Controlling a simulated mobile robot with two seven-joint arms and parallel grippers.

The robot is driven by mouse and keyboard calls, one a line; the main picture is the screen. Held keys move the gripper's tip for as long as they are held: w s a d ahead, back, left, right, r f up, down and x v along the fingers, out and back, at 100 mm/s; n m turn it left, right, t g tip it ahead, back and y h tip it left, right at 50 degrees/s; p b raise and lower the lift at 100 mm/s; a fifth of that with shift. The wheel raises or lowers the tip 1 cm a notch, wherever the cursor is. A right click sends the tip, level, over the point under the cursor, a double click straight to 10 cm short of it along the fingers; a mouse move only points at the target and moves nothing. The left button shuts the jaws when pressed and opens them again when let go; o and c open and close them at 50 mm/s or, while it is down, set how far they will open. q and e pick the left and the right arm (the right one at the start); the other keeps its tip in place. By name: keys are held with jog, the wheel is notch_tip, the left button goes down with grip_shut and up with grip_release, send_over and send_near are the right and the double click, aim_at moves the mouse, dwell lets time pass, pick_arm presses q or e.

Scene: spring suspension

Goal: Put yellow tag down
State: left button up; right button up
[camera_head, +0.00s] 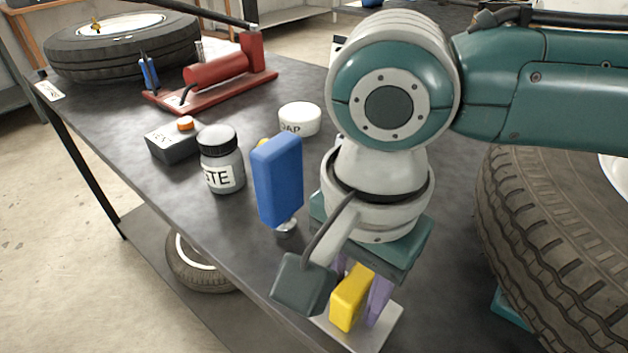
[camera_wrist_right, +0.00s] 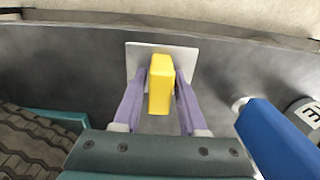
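The yellow tag (camera_head: 351,298) is a small upright block below my right wrist; it also shows in the middle of the right wrist view (camera_wrist_right: 161,85). My right gripper (camera_wrist_right: 161,76) has its purple fingers closed on both sides of the tag. In the head view the right gripper (camera_head: 362,292) is partly hidden by my wrist. A pale square plate (camera_head: 385,332) lies on the table under or just behind the tag; it also shows in the wrist view (camera_wrist_right: 138,60). I cannot tell whether the tag touches the plate. My left gripper is not in view.
A dark jar (camera_head: 221,160), a white tub (camera_head: 300,119), a box (camera_head: 172,141) and a red jack (camera_head: 215,75) stand farther back. A large tire (camera_head: 530,240) is at right.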

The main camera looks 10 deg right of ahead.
aim_at(356, 281)
jog(key=shift+o, duration=1.1)
jog(key=shift+r, duration=0.1)
notch_tip(356, 281, up, 11)
jog(key=p, duration=0.2)
jog(key=shift+p, duration=0.4)
jog(key=shift+r, duration=0.6)
